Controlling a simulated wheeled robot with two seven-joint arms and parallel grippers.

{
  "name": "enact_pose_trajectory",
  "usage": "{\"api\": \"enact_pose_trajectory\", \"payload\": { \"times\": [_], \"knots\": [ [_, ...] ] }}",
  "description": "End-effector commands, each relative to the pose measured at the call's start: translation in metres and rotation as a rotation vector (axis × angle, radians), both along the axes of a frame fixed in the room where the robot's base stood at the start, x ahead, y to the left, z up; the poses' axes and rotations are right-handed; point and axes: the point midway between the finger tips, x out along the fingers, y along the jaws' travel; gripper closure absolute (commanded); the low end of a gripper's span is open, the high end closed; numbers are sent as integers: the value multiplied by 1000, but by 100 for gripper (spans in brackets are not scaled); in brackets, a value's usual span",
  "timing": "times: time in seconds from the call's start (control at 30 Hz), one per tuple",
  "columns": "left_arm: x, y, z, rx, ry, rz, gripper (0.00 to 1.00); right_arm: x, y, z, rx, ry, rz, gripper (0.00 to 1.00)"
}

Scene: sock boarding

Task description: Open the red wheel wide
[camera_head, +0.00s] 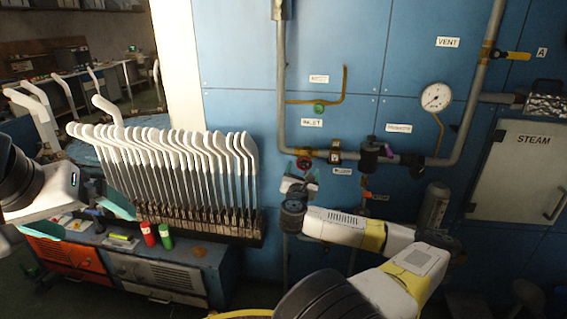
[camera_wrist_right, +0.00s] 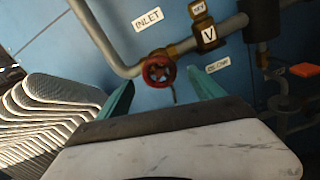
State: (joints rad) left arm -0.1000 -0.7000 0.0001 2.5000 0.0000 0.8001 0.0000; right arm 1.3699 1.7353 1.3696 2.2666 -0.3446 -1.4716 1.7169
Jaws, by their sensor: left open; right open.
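The red wheel (camera_head: 303,162) is a small handwheel on the grey pipework of the blue wall, just below the INLET label. In the right wrist view the red wheel (camera_wrist_right: 158,71) appears between the teal fingertips, slightly beyond them. My right gripper (camera_wrist_right: 160,84) is open and empty, facing the wheel; I see no contact. In the head view my right gripper (camera_head: 302,179) is just below the wheel. My left gripper (camera_head: 82,216) is open at the far left, over the bench, away from the wheel.
A rack of white sock boards (camera_head: 185,165) stands left of the wheel. A red can (camera_head: 148,233) and a green can (camera_head: 166,236) stand on the bench. A purple-handled valve (camera_head: 388,150) and a gauge (camera_head: 436,97) sit right of the wheel.

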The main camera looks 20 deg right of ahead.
Motion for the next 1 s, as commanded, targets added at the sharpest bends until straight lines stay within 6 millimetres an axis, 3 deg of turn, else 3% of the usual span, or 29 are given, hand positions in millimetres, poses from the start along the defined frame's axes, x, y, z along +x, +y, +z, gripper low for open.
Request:
{"api": "enact_pose_trajectory", "payload": {
  "times": [0.3, 0.67, 1.0],
  "knots": [
    [0, 0, 0, 0, 0, 0, 0, 39, -23, 0, -3, 1, 2, 23],
    [0, 0, 0, 0, 0, 0, 0, 45, -26, 0, -2, 1, 3, 23],
    [0, 0, 0, 0, 0, 0, 0, 45, -26, 0, -2, 2, 3, 86]
  ]
}}
